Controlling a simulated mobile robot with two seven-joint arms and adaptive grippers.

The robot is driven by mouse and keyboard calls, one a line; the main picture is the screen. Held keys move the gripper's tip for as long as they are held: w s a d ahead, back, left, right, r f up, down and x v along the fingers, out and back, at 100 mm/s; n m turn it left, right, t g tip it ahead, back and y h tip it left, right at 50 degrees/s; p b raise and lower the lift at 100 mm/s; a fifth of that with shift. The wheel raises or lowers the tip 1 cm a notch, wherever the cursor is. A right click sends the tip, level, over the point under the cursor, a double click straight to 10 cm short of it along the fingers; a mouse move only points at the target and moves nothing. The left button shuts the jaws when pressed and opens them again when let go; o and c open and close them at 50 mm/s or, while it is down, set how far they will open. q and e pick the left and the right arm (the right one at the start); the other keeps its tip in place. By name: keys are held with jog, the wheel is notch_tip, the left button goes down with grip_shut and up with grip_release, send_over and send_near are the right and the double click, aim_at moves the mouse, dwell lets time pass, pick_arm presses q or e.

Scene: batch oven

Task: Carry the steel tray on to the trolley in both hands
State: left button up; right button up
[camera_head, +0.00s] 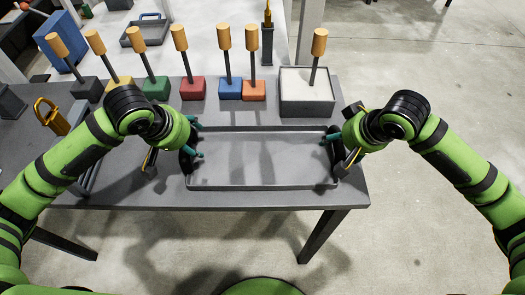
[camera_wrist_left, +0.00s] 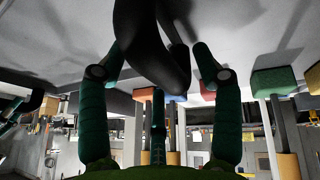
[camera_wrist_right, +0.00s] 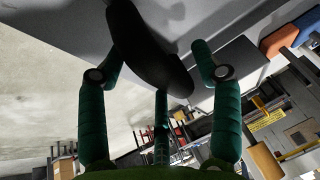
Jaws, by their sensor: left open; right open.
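The steel tray (camera_head: 262,185) is a shallow grey rectangle lying flat on the dark grey table, with a black handle at each short end. My left gripper (camera_head: 199,140) is at the tray's left end, its green fingers open around the left handle, which shows as a dark curved bar (camera_wrist_left: 155,45) between the fingers in the left wrist view. My right gripper (camera_head: 325,140) is at the right end, fingers open around the right handle (camera_wrist_right: 148,50). Whether the fingers touch the handles I cannot tell. The trolley cannot be made out for certain.
Behind the tray stands a row of coloured blocks with wooden-topped rods, such as a red one (camera_head: 193,89). A grey box with a white top (camera_head: 307,95) stands at the back right. A yellow clip-like object (camera_head: 52,116) is at left. Open floor (camera_head: 430,130) lies right of the table.

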pick_arm(q)
jog(key=shift+w+f, duration=0.1)
pick_arm(e)
jog(key=shift+w+f, duration=0.1)
jog(key=shift+w, duration=0.05)
jog(key=shift+a, duration=0.1)
pick_arm(q)
grip_shut()
pick_arm(e)
grip_shut()
